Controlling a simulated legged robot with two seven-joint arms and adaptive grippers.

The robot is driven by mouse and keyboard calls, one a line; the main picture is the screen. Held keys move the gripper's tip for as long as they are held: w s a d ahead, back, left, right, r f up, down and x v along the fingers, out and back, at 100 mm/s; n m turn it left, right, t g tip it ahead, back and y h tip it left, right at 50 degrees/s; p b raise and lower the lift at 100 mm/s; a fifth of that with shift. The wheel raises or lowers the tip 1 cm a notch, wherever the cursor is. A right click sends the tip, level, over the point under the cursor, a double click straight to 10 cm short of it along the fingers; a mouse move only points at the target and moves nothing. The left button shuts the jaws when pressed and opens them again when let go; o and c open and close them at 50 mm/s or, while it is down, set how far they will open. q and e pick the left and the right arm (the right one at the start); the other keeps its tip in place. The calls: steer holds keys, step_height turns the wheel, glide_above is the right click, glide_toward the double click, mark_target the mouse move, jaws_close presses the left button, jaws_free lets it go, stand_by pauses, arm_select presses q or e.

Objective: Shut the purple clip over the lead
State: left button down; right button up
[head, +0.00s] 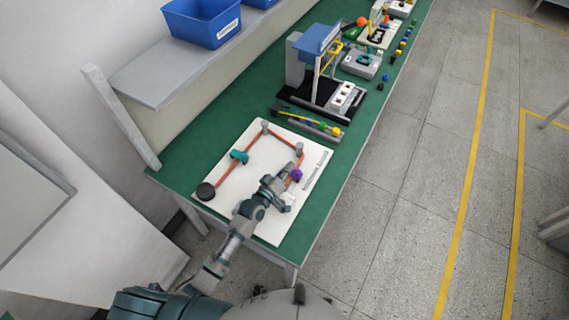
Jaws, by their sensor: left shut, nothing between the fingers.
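The purple clip (297,175) is on the white board (262,134), near its right side, beside my left gripper (290,180). Whether the clip is open or shut is too small to tell. The orange lead (280,145) runs around the board from a dark round hub (206,191), past grey posts (265,127), towards the clip. A teal clip (239,156) sits on the lead's left stretch. My left gripper is shut and empty, low over the board at the clip. It hides part of the lead there. My right gripper is not in view.
A grey shelf with blue bins (203,20) runs along the left. The green bench's (345,150) right edge drops to open floor.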

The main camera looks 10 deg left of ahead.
arm_select(q)
steer(key=shift+s+d+f+p, duration=0.1)
steer(key=shift+d+f+p, duration=0.1)
steer(key=shift+d, duration=0.2)
steer(key=shift+s+d+f+p, duration=0.1)
steer(key=shift+d+p, duration=0.05)
steer(key=shift+d, duration=0.25)
steer(key=shift+a, duration=0.25)
